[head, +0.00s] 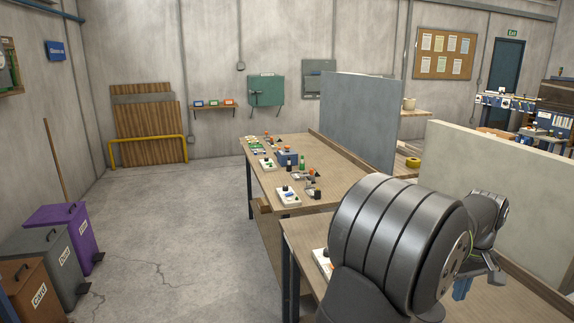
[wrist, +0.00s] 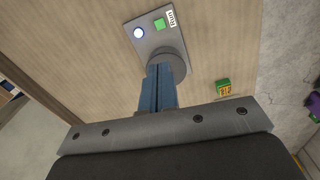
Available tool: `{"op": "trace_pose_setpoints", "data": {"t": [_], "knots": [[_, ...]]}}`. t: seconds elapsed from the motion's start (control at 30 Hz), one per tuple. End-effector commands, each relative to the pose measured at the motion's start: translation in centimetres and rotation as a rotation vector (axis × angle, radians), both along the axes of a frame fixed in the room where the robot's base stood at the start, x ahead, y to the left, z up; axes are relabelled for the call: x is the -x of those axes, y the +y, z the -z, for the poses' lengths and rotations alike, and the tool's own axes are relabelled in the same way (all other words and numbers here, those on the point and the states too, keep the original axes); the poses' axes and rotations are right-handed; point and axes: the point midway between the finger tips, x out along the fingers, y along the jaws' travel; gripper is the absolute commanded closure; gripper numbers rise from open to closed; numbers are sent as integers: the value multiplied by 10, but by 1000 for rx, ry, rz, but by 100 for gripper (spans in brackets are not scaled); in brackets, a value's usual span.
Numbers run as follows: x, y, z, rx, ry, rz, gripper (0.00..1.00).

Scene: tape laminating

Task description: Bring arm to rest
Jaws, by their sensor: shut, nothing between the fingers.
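My gripper (wrist: 159,74) shows its two blue fingers side by side and closed, with nothing between them, in the wrist view. Below the fingers in that view is a grey control plate (wrist: 146,43) on the wooden bench top. In the head view the gripper (head: 461,290) is partly hidden behind my large dark arm link.
In the head view my arm hides much of the near bench (head: 298,232). A pale partition (head: 500,175) stands behind it. A farther bench (head: 338,178) holds several small devices. The floor at left is open.

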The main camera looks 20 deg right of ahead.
Motion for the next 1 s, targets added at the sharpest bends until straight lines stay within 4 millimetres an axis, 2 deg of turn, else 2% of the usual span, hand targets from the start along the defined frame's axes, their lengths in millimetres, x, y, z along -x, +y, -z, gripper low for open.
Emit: {"op": "trace_pose_setpoints", "data": {"t": [0.23,0.57,0.67,0.9,1.0], "knots": [[-6,-2,6,9,-2,88,100],[-7,-3,7,10,-3,99,100],[-5,-8,6,9,-2,84,80],[7,-49,-2,-6,1,-85,33],[9,-53,3,-10,1,-113,14]]}}
